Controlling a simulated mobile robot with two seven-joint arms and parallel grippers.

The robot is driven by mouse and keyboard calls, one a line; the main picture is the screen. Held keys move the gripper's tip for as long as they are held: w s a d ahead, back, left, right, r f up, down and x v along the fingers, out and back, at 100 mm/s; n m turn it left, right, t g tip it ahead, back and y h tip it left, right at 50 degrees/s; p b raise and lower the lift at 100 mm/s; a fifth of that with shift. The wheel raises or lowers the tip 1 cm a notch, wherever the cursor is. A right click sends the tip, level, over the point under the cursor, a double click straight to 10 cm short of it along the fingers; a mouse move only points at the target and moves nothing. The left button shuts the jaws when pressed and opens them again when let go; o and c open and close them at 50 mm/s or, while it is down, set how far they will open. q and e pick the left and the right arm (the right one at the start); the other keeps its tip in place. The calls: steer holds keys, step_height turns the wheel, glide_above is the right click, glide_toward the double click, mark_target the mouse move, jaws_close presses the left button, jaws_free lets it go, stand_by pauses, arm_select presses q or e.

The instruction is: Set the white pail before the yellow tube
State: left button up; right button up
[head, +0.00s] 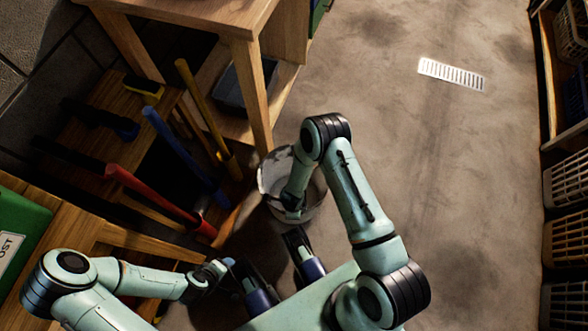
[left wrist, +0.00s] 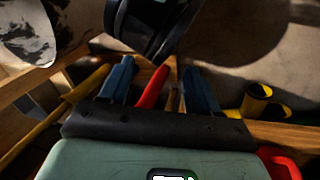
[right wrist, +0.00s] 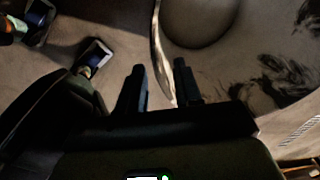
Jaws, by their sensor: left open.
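The white pail (head: 270,178) is in the middle of the head view, beside the table leg. My right gripper (head: 292,210) reaches down at its near side. In the right wrist view its rim (right wrist: 158,60) passes between the right fingers (right wrist: 160,75), which stand partly apart; a firm hold cannot be made out. The yellow tube (head: 203,110) leans in the tool rack, up and left of the pail. My left gripper (head: 215,272) is low at the left, near the rack. In the left wrist view its fingers (left wrist: 158,85) are wide apart.
A red tube (head: 150,192) and a blue tube (head: 175,145) lean in the same rack. A wooden table (head: 240,25) stands behind the pail. A green box (head: 20,228) is at the left edge. Shelves with baskets (head: 567,240) line the right. The floor between, with a drain grate (head: 452,75), is clear.

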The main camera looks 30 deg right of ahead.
arm_select(q)
steer(key=shift+s+d+r+g+p, duration=0.15)
steer(key=shift+s+d+r+p, duration=0.1)
steer(key=shift+s+r, duration=0.25)
steer(key=shift+s+d+r+g+p, duration=0.15)
steer(key=shift+s+d+r+p, duration=0.1)
steer(key=shift+s, duration=0.3)
arm_select(e)
step_height(320, 180, up, 4)
steer(key=shift+s+a+r, duration=0.1)
steer(key=shift+s+r, duration=0.05)
arm_select(q)
steer(key=s+d+r+g+p, duration=0.1)
steer(key=s+r+g+p, duration=0.1)
steer(key=r+p, duration=1.4)
steer(key=shift+s+d+m+h, duration=0.3)
steer(key=shift+s+d+h, duration=0.1)
steer(key=shift+s, duration=0.2)
arm_select(e)
steer(key=s+a+r+n+y, duration=0.1)
steer(key=s+r+n+y, duration=0.1)
steer(key=s+r+n, duration=0.4)
steer(key=s+a+r+n+g+y, duration=0.1)
steer(key=s+r+n, duration=0.6)
steer(key=r+n, duration=0.7)
steer(key=shift+s+a+r+g+y, duration=0.15)
steer(key=shift+a+r+g+y, duration=0.2)
steer(key=shift+r, duration=0.6)
arm_select(q)
steer(key=shift+r, duration=0.1)
